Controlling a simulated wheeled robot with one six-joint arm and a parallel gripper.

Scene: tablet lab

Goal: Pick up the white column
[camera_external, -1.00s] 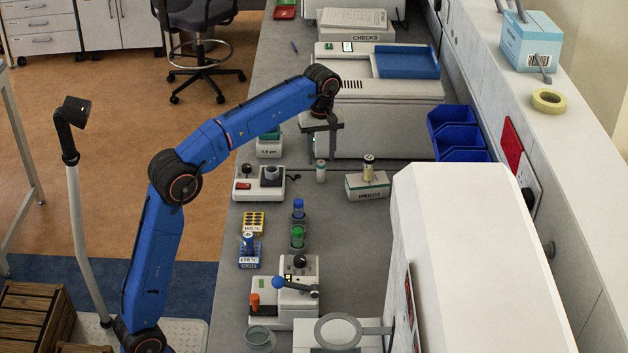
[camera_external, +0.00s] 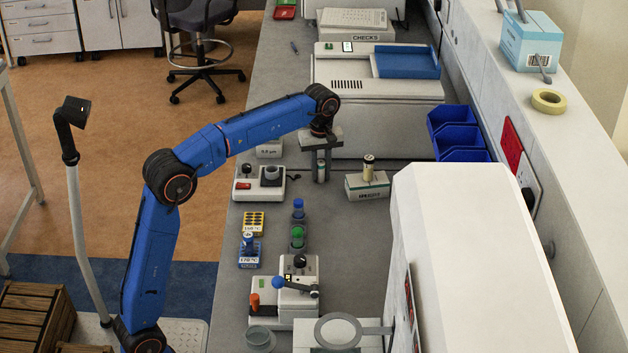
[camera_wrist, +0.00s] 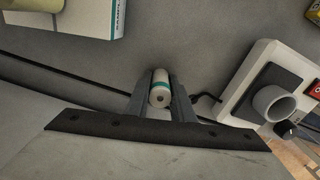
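The white column (camera_wrist: 160,94) is a small white cylinder with a teal band, seen end-on in the wrist view. It stands on the grey bench, between the two fingers of my gripper (camera_wrist: 161,98). The fingers lie close against it on both sides, with no clear gap. In the external view my gripper (camera_external: 321,168) points down at the bench and its fingers mostly hide the column.
A box with a cream cylinder on top (camera_external: 367,184) stands just right of my gripper. A large white machine (camera_external: 378,100) stands behind. Blue bins (camera_external: 458,134) are at the right.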

